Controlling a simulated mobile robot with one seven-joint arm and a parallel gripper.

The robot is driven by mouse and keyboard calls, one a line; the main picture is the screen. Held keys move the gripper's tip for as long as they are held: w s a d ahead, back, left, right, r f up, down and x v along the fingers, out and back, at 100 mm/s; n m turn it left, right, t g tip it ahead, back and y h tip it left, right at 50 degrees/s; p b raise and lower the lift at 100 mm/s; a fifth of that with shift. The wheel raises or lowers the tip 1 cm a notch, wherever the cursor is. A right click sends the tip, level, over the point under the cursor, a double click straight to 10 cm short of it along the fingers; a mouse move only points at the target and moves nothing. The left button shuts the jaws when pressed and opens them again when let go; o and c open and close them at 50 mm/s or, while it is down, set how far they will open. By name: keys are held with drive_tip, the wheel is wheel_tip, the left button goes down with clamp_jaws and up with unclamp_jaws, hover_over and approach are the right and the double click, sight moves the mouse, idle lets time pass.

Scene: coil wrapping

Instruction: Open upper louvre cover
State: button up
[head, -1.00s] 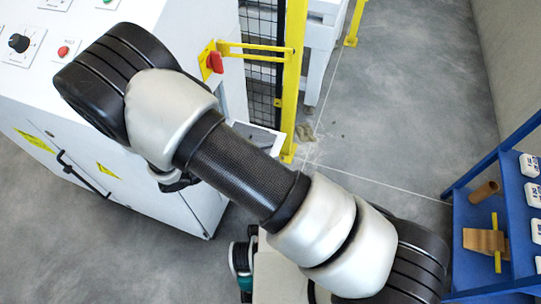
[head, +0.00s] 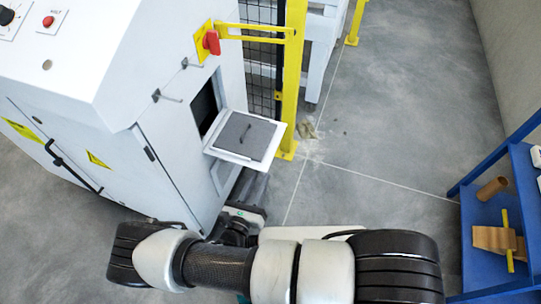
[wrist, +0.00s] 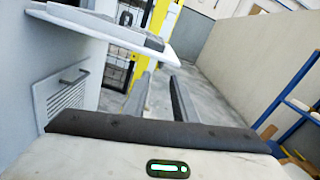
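The upper louvre cover (head: 236,152) hangs folded out, roughly level, from an opening in the side of the white cabinet (head: 165,150). A dark grey pad with a small handle lies on its upward face. The cover also shows at the top of the wrist view (wrist: 105,30). My gripper (head: 254,188) is below and in front of the cover, apart from it. In the wrist view its two dark fingers (wrist: 162,82) stand apart with nothing between them. A lower louvre cover (wrist: 66,98) with a bar handle lies flat against the cabinet.
A yellow post (head: 292,75) and black mesh fence (head: 262,60) stand just behind the open cover. A blue shelf (head: 485,235) stands at right. Grey floor between is clear.

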sight(270, 155)
drive_tip(key=b+x, duration=0.1)
drive_tip(key=x, duration=1)
drive_tip(key=shift+w+f+b, duration=0.1)
drive_tip(key=shift+w+b, duration=0.05)
drive_tip(key=shift+b, duration=0.2)
clamp_jaws()
drive_tip(key=shift+a, duration=0.1)
idle(0.6)
